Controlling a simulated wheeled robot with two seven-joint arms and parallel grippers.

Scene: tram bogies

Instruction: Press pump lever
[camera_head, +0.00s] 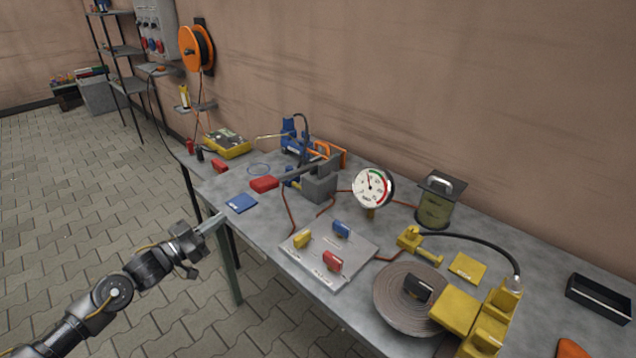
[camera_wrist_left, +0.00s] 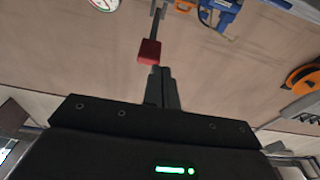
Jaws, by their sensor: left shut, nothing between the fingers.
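The pump lever is a dark bar ending in a red grip (camera_head: 264,184). It runs left from a grey pump block (camera_head: 320,184) on the workbench. The red grip also shows in the left wrist view (camera_wrist_left: 149,51), just beyond my fingertips in the picture. My left gripper (camera_head: 213,222) is shut and empty at the bench's front left edge, to the left of and nearer than the grip. Its closed fingers show in the left wrist view (camera_wrist_left: 161,75). A clear gap shows between gripper and grip in the head view. My right gripper is not in view.
The workbench (camera_head: 265,222) bears a blue pad (camera_head: 242,203), a plate with coloured valve handles (camera_head: 350,262), a pressure gauge (camera_head: 373,188) and a blue device (camera_head: 292,135). A round disc (camera_head: 390,295) and yellow parts crowd the right. Floor is free at left.

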